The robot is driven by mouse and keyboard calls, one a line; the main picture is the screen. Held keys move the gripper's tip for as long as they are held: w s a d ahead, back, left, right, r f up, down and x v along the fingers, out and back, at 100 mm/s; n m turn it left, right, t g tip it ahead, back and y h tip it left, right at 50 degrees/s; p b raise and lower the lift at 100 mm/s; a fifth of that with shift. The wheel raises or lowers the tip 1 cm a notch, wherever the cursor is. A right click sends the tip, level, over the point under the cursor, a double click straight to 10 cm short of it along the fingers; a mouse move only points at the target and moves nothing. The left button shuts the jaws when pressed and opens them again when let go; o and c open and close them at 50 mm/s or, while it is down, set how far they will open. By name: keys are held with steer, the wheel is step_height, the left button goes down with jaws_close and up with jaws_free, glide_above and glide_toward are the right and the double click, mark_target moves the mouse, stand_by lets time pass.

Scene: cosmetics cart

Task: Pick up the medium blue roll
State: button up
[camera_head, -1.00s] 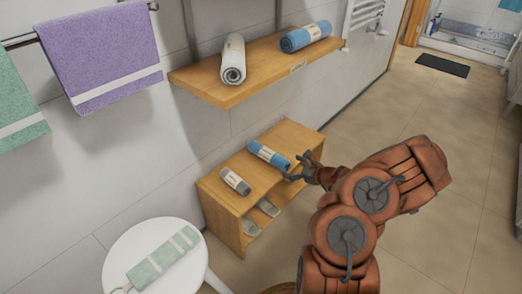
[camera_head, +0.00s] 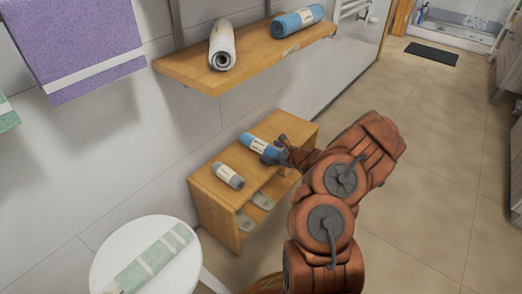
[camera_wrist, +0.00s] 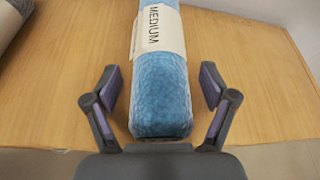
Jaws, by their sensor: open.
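The medium blue roll (camera_head: 256,146) lies on top of the low wooden cabinet (camera_head: 208,189). In the wrist view the blue roll (camera_wrist: 160,92) carries a white label reading "MEDIUM". My gripper (camera_head: 276,150) is at the roll's near end. In the wrist view my gripper (camera_wrist: 160,86) is open, with one finger on each side of the roll's near end and gaps between the fingers and the roll.
A grey roll (camera_head: 229,175) lies on the cabinet beside the blue one. The wooden shelf (camera_head: 200,75) above holds a white roll (camera_head: 222,46) and another blue roll (camera_head: 299,20). A white round stool (camera_head: 110,262) with a green item stands at the lower left.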

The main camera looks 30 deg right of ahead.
steer(key=shift+w, duration=0.1)
steer(key=c, duration=1.4)
